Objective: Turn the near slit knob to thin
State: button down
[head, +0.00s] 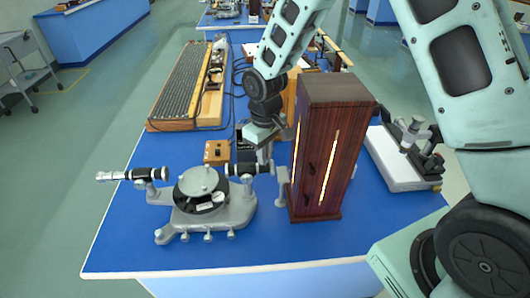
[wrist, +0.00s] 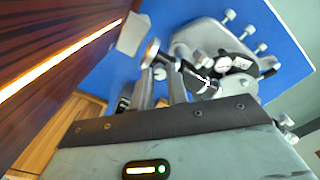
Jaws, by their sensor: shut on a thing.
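The spectrometer (head: 235,213) stands on the blue bench, with a round central table and two black tubes. Its right tube (head: 240,169) points at the tall dark wooden lamp box (head: 309,170). My gripper (head: 267,160) reaches down from behind at the slit end of this tube. In the wrist view, my gripper (wrist: 164,72) has its fingers on either side of the tube end, beside a round disc (wrist: 150,53). It is shut on the small slit knob, which is mostly hidden between the fingers. I cannot read the slit's width or the knob's angle.
The lamp box, with a bright vertical slit, stands close to the right of my gripper. A small wooden switch box (head: 217,152) lies behind the spectrometer. A ribbed wooden-framed apparatus (head: 186,85) and cables are behind left. A white-based instrument (head: 400,165) stands right.

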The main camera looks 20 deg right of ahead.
dwell(0.3)
jog(key=c, duration=1.4)
grip_release()
jog(key=shift+o, duration=0.2)
notch_tip(320, 180, up, 18)
jog(key=b, duration=0.3)
jog(key=shift+f, duration=0.25)
jog(key=s+a+f, duration=0.2)
jog(key=s, duration=0.7)
jog(key=s+a+f+n, duration=0.1)
jog(key=s+a+f, duration=0.1)
jog(key=s, duration=0.6)
jog(key=s+a+f+n, duration=0.1)
jog(key=s+a+f, duration=0.1)
jog(key=s, duration=0.7)
jog(key=shift+s+a+f+y+b, duration=0.3)
jog(key=shift+s+a+b, duration=0.05)
jog(key=shift+a, duration=0.25)
